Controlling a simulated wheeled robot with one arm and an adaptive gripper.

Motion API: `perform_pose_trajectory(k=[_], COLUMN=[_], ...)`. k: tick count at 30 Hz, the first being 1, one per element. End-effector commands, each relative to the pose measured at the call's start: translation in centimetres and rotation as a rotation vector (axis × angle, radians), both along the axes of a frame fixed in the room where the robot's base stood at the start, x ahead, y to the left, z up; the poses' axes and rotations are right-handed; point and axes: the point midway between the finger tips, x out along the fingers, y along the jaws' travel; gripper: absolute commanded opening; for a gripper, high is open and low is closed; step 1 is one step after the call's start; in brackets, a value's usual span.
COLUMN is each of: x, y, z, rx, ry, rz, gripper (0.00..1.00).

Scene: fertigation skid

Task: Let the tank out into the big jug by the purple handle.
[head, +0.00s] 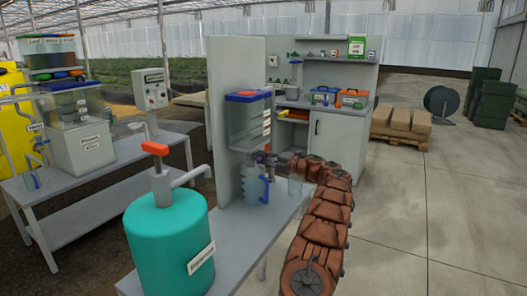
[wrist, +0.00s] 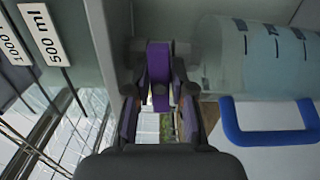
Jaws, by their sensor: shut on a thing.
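The clear tank (head: 249,122) with a blue lid and white level labels stands by the grey panel on the bench. In the wrist view, part of the tank shows with a 500 ml label (wrist: 42,33). The purple handle (wrist: 158,72) is between my fingers, and my gripper (wrist: 160,105) is shut on it. In the head view my gripper (head: 270,160) is at the tank's lower front, and the handle is largely hidden. The big jug (head: 255,187), with blue marks and a blue handle (wrist: 268,135), stands upright below. Its liquid level is unclear.
A teal canister (head: 168,238) with a red top is at the bench's near end. A grey panel (head: 226,90) rises behind the tank.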

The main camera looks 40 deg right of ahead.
Motion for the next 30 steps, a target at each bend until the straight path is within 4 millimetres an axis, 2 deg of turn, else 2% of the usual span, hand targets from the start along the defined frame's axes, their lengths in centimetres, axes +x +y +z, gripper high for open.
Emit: perform_pose_trajectory(k=[9,25,26,30], x=[0.08,0.09,0.09,0.07], y=[0.08,0.05,0.04,0.02], z=[0.01,-0.15,-0.15,-0.11], rx=[0.112,0.131,0.131,0.130], ry=[0.035,0.041,0.041,0.039], rz=[0.002,0.000,0.000,0.000], gripper=[0.00,0.00,0.25,0.40])
